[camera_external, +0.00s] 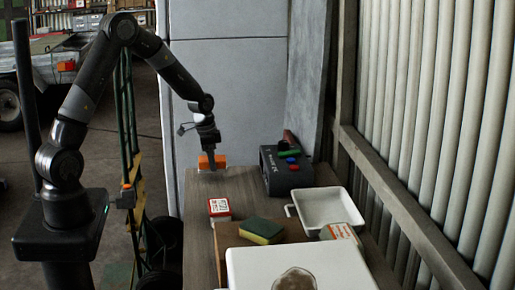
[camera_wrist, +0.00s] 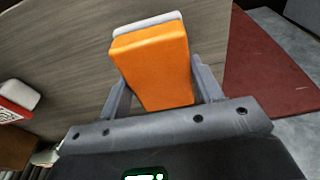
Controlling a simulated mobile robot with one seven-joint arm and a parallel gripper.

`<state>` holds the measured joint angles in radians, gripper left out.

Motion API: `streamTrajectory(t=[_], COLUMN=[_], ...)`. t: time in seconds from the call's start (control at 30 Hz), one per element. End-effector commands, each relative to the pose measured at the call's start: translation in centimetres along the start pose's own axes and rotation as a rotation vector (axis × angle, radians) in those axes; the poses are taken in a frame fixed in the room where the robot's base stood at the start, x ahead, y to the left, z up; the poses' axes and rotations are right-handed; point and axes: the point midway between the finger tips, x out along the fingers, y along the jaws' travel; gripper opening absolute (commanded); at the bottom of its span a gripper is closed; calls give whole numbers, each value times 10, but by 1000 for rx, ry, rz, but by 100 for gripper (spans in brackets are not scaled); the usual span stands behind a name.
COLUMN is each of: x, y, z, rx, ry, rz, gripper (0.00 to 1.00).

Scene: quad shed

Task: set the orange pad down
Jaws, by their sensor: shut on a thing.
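The orange pad (camera_wrist: 153,62) is a block with a pale grey-white layer along its far edge, held between the two fingers in the wrist view. My gripper (camera_wrist: 160,92) is shut on it, one finger on each side. In the external view the orange pad (camera_external: 211,161) shows at the fingertips of my gripper (camera_external: 210,163), over the far left end of the wooden table (camera_external: 200,188). I cannot tell whether the pad touches the table.
A dark box (camera_external: 285,172) with coloured items on top stands to the right. A red-and-white box (camera_external: 219,208), a yellow-green sponge (camera_external: 261,230) and a white dish (camera_external: 328,208) stand nearer the camera. The table's edge is close at the left.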

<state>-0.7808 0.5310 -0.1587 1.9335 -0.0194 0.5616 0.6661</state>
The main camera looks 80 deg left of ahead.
Motion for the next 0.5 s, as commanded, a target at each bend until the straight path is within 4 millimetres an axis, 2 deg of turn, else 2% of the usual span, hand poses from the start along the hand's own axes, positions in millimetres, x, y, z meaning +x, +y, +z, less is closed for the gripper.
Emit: streamTrajectory(t=[0.2, 0.5], x=[31, 33], y=[1, 1], z=[5, 5], rx=[-1, -1], ry=[-2, -1], rz=[2, 1], gripper=[35, 35])
